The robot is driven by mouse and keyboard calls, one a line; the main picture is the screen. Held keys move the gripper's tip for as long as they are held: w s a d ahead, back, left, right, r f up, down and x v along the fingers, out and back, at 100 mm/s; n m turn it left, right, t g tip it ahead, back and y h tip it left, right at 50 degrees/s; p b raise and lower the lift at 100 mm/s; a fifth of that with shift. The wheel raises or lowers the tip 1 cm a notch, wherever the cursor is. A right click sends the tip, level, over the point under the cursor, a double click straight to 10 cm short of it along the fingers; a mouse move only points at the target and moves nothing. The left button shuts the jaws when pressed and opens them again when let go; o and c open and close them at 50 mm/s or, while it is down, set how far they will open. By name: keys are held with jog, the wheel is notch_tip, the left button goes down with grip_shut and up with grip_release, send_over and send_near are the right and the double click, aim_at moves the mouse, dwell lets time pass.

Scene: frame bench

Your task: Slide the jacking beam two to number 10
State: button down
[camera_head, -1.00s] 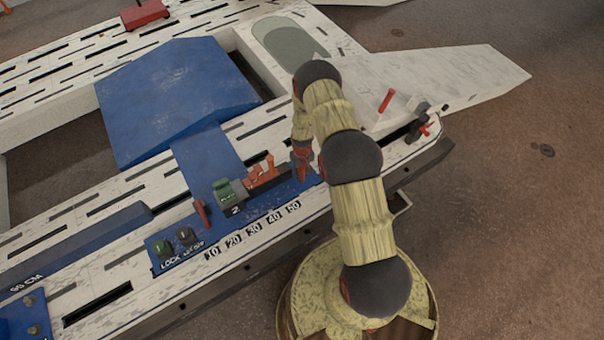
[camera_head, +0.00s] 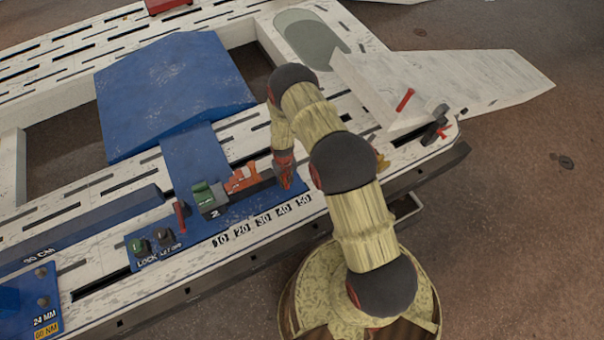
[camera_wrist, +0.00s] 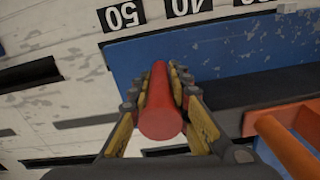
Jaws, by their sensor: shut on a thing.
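The jacking beam two is the blue carriage with a wide blue ramp (camera_head: 172,92), a blue strip across the rail and a blue plate. On the plate sits a dark block with a green top (camera_head: 205,194), marked 2, beside an orange latch (camera_head: 243,179). The number strip (camera_head: 262,221) on the white rail reads 10 to 50. The mark 10 (camera_head: 221,240) lies in front of the block, slightly right of it. My gripper (camera_head: 285,175) is at the plate's right end. In the wrist view it is shut on an upright red handle (camera_wrist: 161,115).
A green and a dark knob labelled LOCK (camera_head: 139,246) and a red lever (camera_head: 181,216) are at the plate's left. Another blue beam (camera_head: 80,229) lies further left on the rail. A grey-white plate with a red peg (camera_head: 404,100) stands at the right.

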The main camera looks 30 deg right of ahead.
jog(key=b, duration=0.2)
send_over(254, 203)
jog(key=shift+d, duration=0.1)
jog(key=c, duration=1.8)
grip_release()
jog(key=shift+a, duration=0.2)
jog(key=shift+c, duration=0.2)
jog(key=shift+o, duration=1)
jog(key=shift+w+d, duration=0.1)
jog(key=shift+w+r, duration=0.1)
jog(key=shift+r, duration=0.4)
notch_tip(254, 203, up, 11)
